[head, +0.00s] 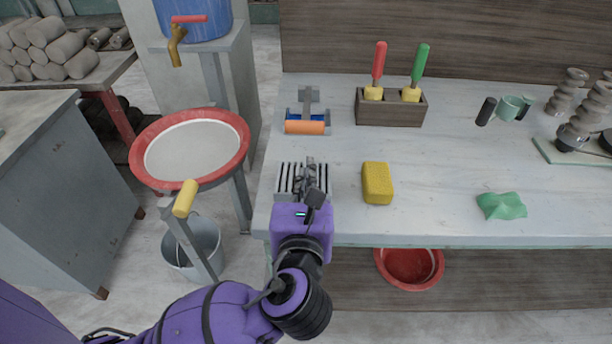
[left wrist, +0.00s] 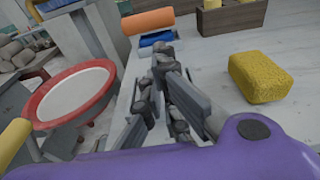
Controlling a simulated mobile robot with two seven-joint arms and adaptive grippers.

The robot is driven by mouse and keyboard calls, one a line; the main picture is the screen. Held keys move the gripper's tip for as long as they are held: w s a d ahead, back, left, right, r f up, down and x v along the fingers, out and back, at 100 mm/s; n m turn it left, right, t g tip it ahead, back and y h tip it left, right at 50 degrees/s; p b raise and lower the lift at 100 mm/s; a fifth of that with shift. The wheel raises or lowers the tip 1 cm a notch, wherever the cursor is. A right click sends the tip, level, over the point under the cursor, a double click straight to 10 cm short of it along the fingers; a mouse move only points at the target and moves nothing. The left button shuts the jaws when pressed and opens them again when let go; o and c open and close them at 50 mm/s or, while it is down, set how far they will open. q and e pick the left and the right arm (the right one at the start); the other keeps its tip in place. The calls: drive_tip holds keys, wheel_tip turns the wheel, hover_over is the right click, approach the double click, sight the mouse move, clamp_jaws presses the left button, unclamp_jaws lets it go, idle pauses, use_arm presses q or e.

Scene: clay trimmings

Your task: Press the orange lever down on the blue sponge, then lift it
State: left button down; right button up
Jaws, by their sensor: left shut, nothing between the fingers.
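The orange lever (head: 305,128) is a thick bar at the front of a small grey press (head: 308,97) on the bench. The blue sponge (head: 293,115) shows just behind it, partly covered. In the left wrist view the orange lever (left wrist: 147,22) sits above the blue sponge (left wrist: 156,39); I cannot tell whether they touch. My left gripper (head: 310,162) is shut and empty, in front of the press and apart from the lever. Its fingers (left wrist: 162,50) also show in the left wrist view, hiding part of the sponge. My right gripper is not in view.
A wooden holder (head: 390,109) with red- and green-handled tools stands behind. A red-rimmed basin (head: 190,184) stands left of the bench.

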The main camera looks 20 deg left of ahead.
use_arm(q)
drive_tip(key=x, duration=0.6)
drive_tip(key=shift+f, duration=0.1)
drive_tip(key=shift+w+a, duration=0.15)
drive_tip(key=shift+w, duration=0.3)
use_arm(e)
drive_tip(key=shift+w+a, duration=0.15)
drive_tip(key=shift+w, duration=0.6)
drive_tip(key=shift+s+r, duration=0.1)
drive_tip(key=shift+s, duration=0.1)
